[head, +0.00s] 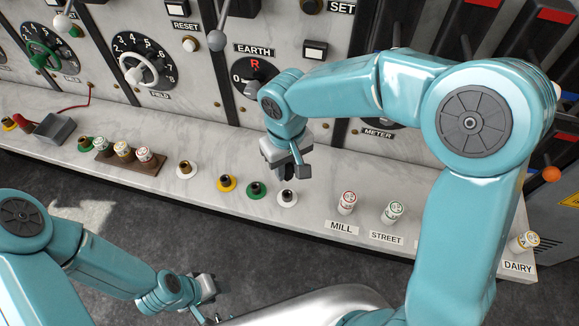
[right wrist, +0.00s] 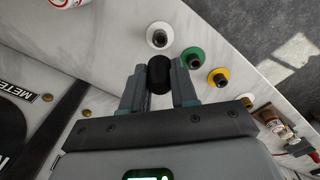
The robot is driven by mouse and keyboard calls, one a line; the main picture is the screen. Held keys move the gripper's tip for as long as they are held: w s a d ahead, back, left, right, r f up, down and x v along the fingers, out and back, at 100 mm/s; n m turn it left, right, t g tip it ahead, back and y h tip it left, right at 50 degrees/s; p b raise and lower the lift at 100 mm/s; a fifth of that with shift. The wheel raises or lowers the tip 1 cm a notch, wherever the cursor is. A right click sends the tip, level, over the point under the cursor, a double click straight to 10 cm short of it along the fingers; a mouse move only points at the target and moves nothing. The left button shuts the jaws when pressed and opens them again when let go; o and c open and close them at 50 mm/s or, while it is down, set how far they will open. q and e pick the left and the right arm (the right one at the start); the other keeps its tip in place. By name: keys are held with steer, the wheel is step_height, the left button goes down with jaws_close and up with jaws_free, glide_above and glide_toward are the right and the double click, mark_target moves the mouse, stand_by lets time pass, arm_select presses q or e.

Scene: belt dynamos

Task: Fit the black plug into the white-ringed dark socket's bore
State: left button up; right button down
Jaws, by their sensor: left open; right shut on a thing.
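The black plug (right wrist: 159,74) is between the fingers of my right gripper (right wrist: 160,88), which is shut on it. In the head view my right gripper (head: 287,168) is over the counter, just behind the right-hand white-ringed socket (head: 287,198). In the right wrist view this socket (right wrist: 159,36) has a dark centre and lies just beyond the plug, which appears apart from it. Another white-ringed socket (head: 187,168) stands at the left end of the row. My left gripper (head: 208,300) is open and low, in front of the counter.
A yellow-ringed socket (head: 226,184) and a green-ringed socket (head: 256,190) stand between the white-ringed ones. Red-marked (head: 347,202) and green-marked (head: 392,212) white cylinders stand to the right. A brown rack (head: 130,161) with labelled cylinders is at left. The dial panel (head: 205,80) rises behind.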

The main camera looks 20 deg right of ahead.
mark_target(287, 180)
steer(key=shift+w+f, duration=0.1)
steer(key=shift+w, duration=0.05)
steer(key=shift+f+b, duration=0.8)
steer(key=shift+b, duration=0.05)
step_height(287, 180, down, 3)
steer(key=shift+r+b, duration=0.1)
steer(key=shift+b, duration=1.05)
steer(key=shift+f+b, duration=0.6)
steer(key=shift+f, duration=0.05)
steer(key=shift+f+b, duration=1.7)
